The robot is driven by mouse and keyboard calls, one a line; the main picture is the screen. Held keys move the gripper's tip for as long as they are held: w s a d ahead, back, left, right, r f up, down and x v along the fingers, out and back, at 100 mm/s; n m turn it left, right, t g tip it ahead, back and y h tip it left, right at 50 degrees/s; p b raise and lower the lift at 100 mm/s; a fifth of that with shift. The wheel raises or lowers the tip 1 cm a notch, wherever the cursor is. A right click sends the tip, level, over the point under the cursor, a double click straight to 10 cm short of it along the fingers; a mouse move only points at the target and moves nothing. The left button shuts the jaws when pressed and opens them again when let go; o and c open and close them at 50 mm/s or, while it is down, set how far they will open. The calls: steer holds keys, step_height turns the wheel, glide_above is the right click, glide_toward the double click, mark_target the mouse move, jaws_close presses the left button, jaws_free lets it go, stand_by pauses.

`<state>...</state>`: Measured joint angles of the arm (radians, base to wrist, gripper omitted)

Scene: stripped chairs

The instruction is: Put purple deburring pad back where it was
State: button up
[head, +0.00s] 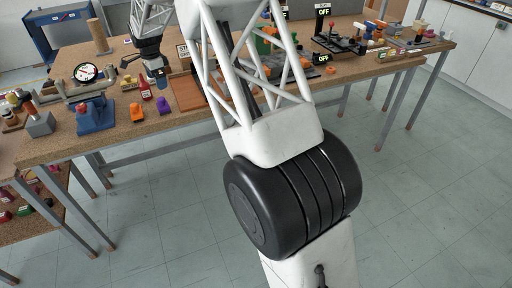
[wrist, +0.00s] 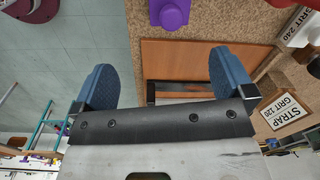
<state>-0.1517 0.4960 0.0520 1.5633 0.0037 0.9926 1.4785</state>
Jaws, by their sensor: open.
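The purple deburring pad (head: 164,105) rests on the speckled brown workbench (head: 70,147) near its front edge, between an orange piece and a brown board. In the wrist view the purple pad (wrist: 170,12) shows at the top edge, partly cut off, with a rounded raised part. My gripper (head: 160,78) hangs over the bench behind the pad in the head view. In the wrist view my gripper (wrist: 163,80) has its two blue fingers wide apart with nothing between them. The pad is beyond the fingertips and apart from them.
A brown board (head: 187,92) lies right of the pad; it also shows in the wrist view (wrist: 190,55). An orange piece (head: 137,112), a blue block (head: 95,115) and a red bottle (head: 144,88) stand nearby. A "STRAP GRIT 120" sign (wrist: 285,110) is right of my gripper.

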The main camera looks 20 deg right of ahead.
steer(key=s+d+r+n, duration=0.25)
steer(key=s+r, duration=0.25)
steer(key=s, duration=0.5)
steer(key=s+d+r+n+t, duration=0.15)
steer(key=s+d+r, duration=0.35)
steer(key=s, duration=0.5)
steer(key=s+d+r+n, duration=0.25)
steer(key=s+r, duration=0.35)
steer(key=s, duration=0.4)
steer(key=s+d+f+n, duration=0.1)
steer(key=s+n, duration=0.1)
steer(key=s, duration=0.9)
steer(key=s+d+f+n, duration=0.2)
steer(key=s+n, duration=0.1)
steer(key=s, duration=0.8)
steer(key=s+d+f+n, duration=0.1)
steer(key=s+f+n, duration=0.1)
steer(key=s, duration=1)
steer(key=shift+d+n+t, duration=0.35)
steer(key=shift+n, duration=0.4)
